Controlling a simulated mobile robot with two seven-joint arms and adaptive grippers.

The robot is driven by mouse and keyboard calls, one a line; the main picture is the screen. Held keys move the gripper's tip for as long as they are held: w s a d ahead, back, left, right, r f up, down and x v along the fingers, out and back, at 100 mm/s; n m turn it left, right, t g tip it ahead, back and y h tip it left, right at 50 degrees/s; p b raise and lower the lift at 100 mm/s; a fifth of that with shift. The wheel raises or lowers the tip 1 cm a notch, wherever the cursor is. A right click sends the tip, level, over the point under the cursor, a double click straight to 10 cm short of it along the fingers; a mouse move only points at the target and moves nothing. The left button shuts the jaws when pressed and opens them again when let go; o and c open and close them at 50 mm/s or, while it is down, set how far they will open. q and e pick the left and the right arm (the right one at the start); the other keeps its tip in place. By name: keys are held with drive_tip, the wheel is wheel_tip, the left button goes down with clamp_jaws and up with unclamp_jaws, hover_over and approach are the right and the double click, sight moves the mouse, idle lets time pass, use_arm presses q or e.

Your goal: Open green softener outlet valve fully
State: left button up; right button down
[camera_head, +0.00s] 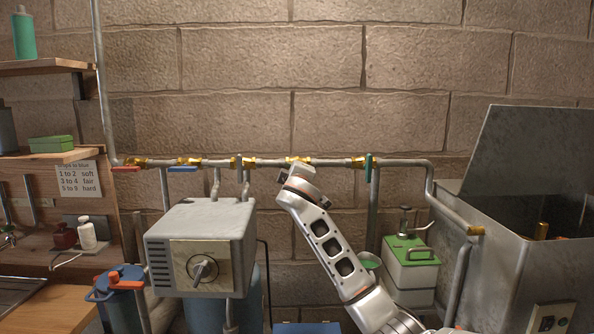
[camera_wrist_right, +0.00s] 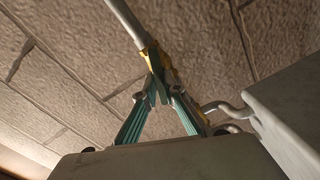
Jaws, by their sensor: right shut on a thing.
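The pipe (camera_head: 335,162) runs level along the block wall and carries several brass valves. In the head view my right gripper (camera_head: 298,175) is up against the pipe and partly covers one brass valve (camera_head: 299,160), whose handle is hidden. In the right wrist view the gripper's two fingers (camera_wrist_right: 155,90) converge at a brass valve (camera_wrist_right: 153,57). They are shut on a narrow green handle there, mostly hidden between the tips; its exact angle cannot be told. Another green handle (camera_head: 368,168) stands upright across the pipe farther right. My left gripper is not in view.
A grey control box (camera_head: 200,250) stands left of my arm, with pipes rising behind it. A red handle (camera_head: 125,169) and blue handle (camera_head: 183,169) lie along the pipe at left. A green-lidded container (camera_head: 411,260) and an open metal tank (camera_head: 490,240) stand at right.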

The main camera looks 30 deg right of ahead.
drive_tip(key=n, duration=0.4)
drive_tip(key=shift+f+n, duration=0.1)
drive_tip(key=shift+n, duration=0.2)
idle(0.3)
drive_tip(key=c, duration=2.1)
unclamp_jaws()
drive_tip(key=shift+c, duration=0.2)
drive_tip(key=v, duration=1.2)
